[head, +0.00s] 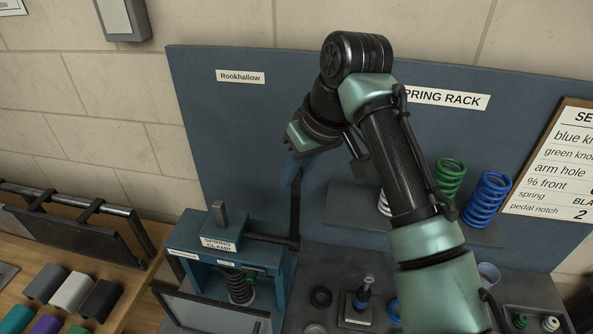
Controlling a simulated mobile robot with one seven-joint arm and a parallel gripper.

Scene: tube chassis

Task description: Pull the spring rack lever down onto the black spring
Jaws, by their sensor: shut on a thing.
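The dark lever (295,212) stands nearly upright at the right side of the teal spring clamp (190,268), with a blue upper part. My gripper (297,163) is at the lever's top end and is shut on it; my own wrist hides part of the hold. A black spring (238,286) stands upright inside the clamp frame, under the block labelled SPRING CLAMP. The SPRING RACK label (450,97) is on the blue back panel, partly behind my arm.
A green spring (449,178) and a blue spring (487,198) stand on the shelf (345,207); a white spring is mostly behind my arm. A black ring (321,296) and small parts lie on the bench right of the clamp. Coloured grips (72,290) lie at left.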

